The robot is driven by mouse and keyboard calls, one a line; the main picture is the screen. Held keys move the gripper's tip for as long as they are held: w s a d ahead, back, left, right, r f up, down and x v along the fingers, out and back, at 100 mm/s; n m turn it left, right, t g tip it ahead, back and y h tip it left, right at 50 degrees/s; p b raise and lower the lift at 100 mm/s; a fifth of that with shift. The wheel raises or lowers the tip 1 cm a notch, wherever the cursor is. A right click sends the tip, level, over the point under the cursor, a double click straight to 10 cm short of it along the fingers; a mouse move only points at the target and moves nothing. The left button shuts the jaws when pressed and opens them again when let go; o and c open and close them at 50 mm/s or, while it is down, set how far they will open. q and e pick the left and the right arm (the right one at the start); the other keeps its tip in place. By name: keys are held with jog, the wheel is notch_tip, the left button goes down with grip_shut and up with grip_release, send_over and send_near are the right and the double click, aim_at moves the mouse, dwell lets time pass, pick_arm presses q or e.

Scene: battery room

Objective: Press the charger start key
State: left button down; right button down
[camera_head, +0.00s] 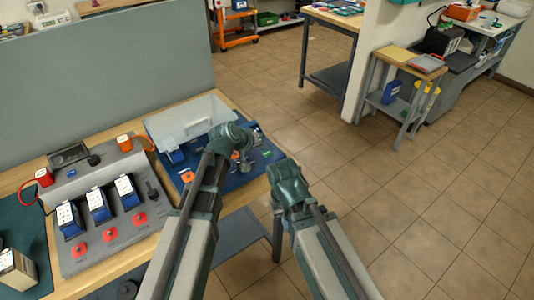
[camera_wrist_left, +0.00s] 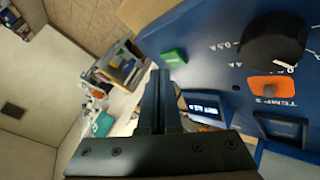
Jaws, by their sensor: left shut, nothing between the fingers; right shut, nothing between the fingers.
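A blue panel (camera_head: 262,172) with a clear raised lid (camera_head: 190,120) sits on the bench, partly hidden by my left arm. In the left wrist view, the panel (camera_wrist_left: 215,55) shows a green key (camera_wrist_left: 174,57), an orange key (camera_wrist_left: 267,87), a black knob (camera_wrist_left: 270,42) and a small lit display (camera_wrist_left: 205,106). No start label is readable. My left gripper (camera_head: 246,163) is over the panel; its shut, empty fingers (camera_wrist_left: 160,72) appear beside the green key, and contact cannot be told. My right gripper (camera_head: 291,205) is shut and empty, right of the bench.
A grey partition (camera_head: 110,70) rises behind the bench. A small side table (camera_head: 395,105) stands at the right. The tiled floor (camera_head: 430,210) is open.

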aim_at(265, 155)
pick_arm(q)
jog(key=shift+f, duration=0.1)
dwell(0.3)
jog(key=shift+f+b, duration=0.35)
jog(key=shift+b, duration=0.05)
jog(key=shift+f+b, duration=0.35)
jog(key=shift+b, duration=0.05)
dwell(0.5)
jog(key=shift+r, duration=0.1)
jog(key=shift+r+p, duration=0.7)
jog(key=shift+p, duration=0.1)
notch_tip(265, 155, up, 5)
jog(key=p, duration=0.5)
jog(key=shift+r, duration=0.1)
